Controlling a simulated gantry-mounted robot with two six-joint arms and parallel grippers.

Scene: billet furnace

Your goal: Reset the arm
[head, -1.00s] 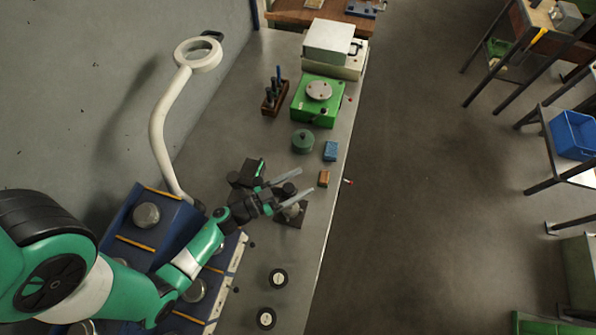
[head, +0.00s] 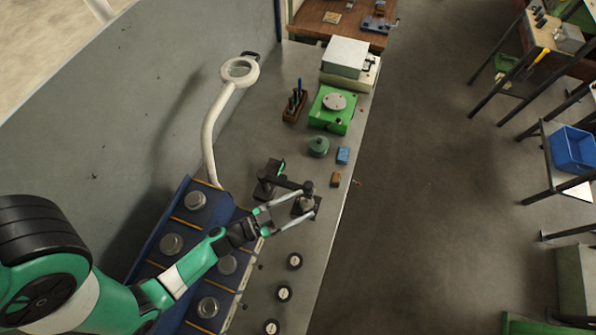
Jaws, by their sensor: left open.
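My left gripper (head: 290,212) is in the head view, at the end of the green and black arm from the lower left. Its two long pale fingers are spread apart, and nothing shows held between them. It is over the grey bench (head: 345,215), beside a small black device with an upright part (head: 306,203). The fingers overlap this device in the picture; I cannot tell whether they touch it. My right gripper is not in view.
A blue rack (head: 160,222) with several round metal pieces lies below my arm. A white magnifier lamp (head: 212,125) stands behind it. Black round pieces (head: 284,293) lie in front. A green box (head: 333,109), green pot (head: 318,146) and blue block (head: 343,155) stand further back.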

